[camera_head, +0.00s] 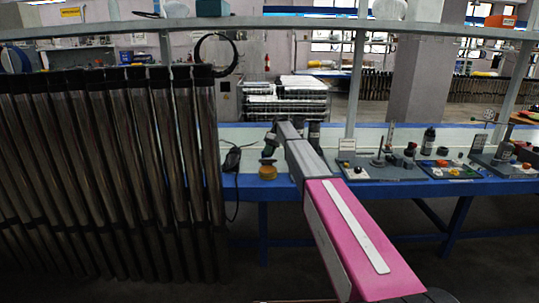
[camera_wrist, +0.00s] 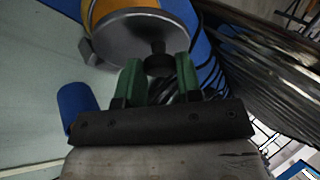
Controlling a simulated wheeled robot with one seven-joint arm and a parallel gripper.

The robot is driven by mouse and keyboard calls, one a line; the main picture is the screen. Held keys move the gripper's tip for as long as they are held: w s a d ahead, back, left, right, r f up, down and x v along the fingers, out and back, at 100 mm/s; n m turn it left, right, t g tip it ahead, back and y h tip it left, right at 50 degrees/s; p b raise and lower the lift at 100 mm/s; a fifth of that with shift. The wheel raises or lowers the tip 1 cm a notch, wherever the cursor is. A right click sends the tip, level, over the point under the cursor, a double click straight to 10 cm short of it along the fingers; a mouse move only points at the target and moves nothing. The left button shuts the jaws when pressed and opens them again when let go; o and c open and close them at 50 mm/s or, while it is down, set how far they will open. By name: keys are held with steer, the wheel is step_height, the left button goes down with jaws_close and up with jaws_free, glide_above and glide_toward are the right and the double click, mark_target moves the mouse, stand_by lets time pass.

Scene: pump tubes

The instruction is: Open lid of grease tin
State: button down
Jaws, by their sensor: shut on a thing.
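The grease tin (camera_head: 267,173) is a small orange tin on the bench, left of my arm. Its dark lid (camera_head: 268,161) shows just above it. In the wrist view the lid (camera_wrist: 125,40) is a grey disc with a dark knob (camera_wrist: 158,63), and the orange tin body (camera_wrist: 97,12) shows behind it. My gripper (camera_wrist: 158,80) has green fingers, one on each side of the knob, and is shut on it. In the head view my gripper (camera_head: 270,143) is above the tin, partly hidden by my arm. I cannot tell whether the lid is clear of the rim.
Tall dark tubes (camera_head: 110,180) stand close on the left of the bench (camera_head: 285,190). A black cable (camera_head: 232,160) lies between them and the tin. A blue cylinder (camera_wrist: 77,108) lies near my gripper in the wrist view. Trays of small parts (camera_head: 450,169) sit to the right.

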stand_by(0.3)
steer(key=c, duration=0.8)
jaws_free()
